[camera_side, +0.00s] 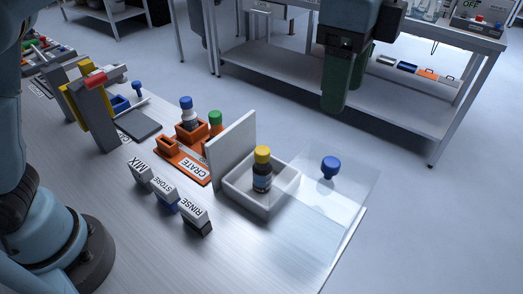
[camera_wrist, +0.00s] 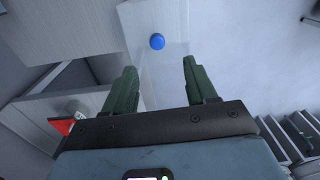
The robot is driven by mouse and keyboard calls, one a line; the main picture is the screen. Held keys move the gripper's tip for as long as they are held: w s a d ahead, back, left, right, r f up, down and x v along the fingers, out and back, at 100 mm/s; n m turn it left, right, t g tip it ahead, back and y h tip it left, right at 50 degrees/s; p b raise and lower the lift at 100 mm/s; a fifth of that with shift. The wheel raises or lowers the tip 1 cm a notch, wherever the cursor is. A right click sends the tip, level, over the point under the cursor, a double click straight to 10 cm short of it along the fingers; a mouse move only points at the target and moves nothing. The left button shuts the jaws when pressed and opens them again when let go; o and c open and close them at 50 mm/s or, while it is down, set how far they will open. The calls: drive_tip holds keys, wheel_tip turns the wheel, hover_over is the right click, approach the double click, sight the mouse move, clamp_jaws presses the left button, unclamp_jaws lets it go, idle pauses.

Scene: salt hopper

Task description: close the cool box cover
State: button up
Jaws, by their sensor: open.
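The cool box, a white open tray (camera_side: 240,199), stands near the table's right end with a dark yellow-capped bottle (camera_side: 262,170) inside. The clear cover (camera_side: 335,205) lies to the right of the box and overlaps its right side; part of it extends past the table's edge. A blue knob (camera_side: 330,163) stands up from the cover; it also shows in the wrist view (camera_wrist: 157,41). My gripper (camera_side: 336,103) is above and apart from the knob. In the wrist view, its green fingers (camera_wrist: 159,62) are spread, with nothing between them, and the knob appears beyond their tips.
A white upright panel (camera_side: 231,147) stands at the box's left side. Left of it is an orange crate (camera_side: 183,164) with bottles nearby. Labelled blocks (camera_side: 167,192) stand in front. A second bench (camera_side: 400,105) is behind my gripper.

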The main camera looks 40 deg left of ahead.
sight(332, 162)
drive_tip(key=shift+m, duration=0.3)
drive_tip(key=shift+s+d+f, duration=0.1)
drive_tip(key=shift+d+f, duration=0.1)
drive_tip(key=shift+f, duration=1.85)
drive_tip(key=shift+s+d+f, duration=0.1)
drive_tip(key=shift+d+f, duration=0.05)
drive_tip(key=shift+f, duration=1.85)
drive_tip(key=shift+d+f, duration=0.2)
drive_tip(key=shift+f, duration=1.85)
clamp_jaws()
